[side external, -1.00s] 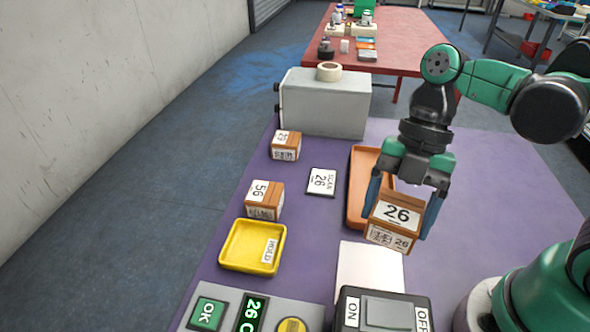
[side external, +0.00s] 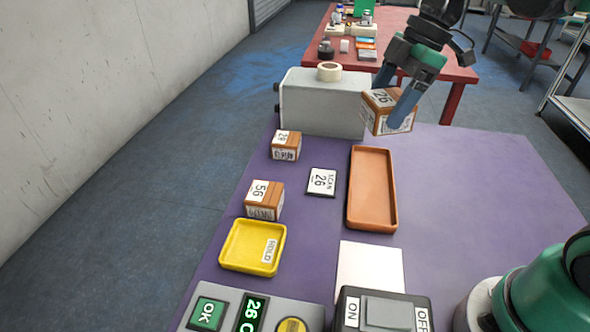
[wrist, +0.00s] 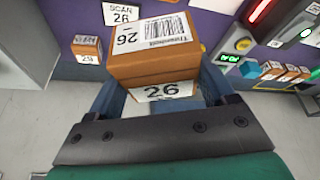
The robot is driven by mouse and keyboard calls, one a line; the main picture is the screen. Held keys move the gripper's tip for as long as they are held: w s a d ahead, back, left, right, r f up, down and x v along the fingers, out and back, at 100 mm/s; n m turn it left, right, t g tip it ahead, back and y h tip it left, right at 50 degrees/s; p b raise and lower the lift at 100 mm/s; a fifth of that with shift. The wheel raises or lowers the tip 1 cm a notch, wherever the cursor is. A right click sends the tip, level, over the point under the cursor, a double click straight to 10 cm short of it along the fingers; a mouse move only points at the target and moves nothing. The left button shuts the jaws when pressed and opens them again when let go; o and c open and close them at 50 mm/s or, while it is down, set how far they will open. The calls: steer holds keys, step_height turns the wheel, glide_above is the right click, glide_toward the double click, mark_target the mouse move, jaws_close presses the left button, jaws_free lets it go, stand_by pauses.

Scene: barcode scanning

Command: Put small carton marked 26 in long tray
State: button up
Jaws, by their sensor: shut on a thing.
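The small carton marked 26 (side external: 387,111) is brown with white labels. My gripper (side external: 400,108) is shut on it and holds it tilted in the air, near the right end of the grey box. In the wrist view the carton (wrist: 155,68) sits between my fingers, with its 26 label and a barcode label showing. The long tray (side external: 371,222) is orange-brown and empty, on the purple table. In the side view the carton appears above and beyond the tray's far end.
A carton marked 56 (side external: 263,202) and another small carton (side external: 286,146) stand left of a SCAN 26 card (side external: 321,181). A yellow HOLD tray (side external: 253,246) is empty. A grey box (side external: 325,102) with a tape roll stands behind. The table's right side is clear.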

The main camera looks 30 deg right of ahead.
steer(key=w+d+r+m+t, duration=0.1)
steer(key=w+d+r+m, duration=0.15)
steer(key=d+m, duration=0.2)
steer(key=shift+h, duration=0.3)
steer(key=f, duration=1.5)
steer(key=shift+w+d, duration=0.25)
steer(key=shift+w, duration=0.15)
steer(key=shift+f, duration=2.5)
steer(key=shift+f, duration=0.1)
steer(key=o, duration=1.3)
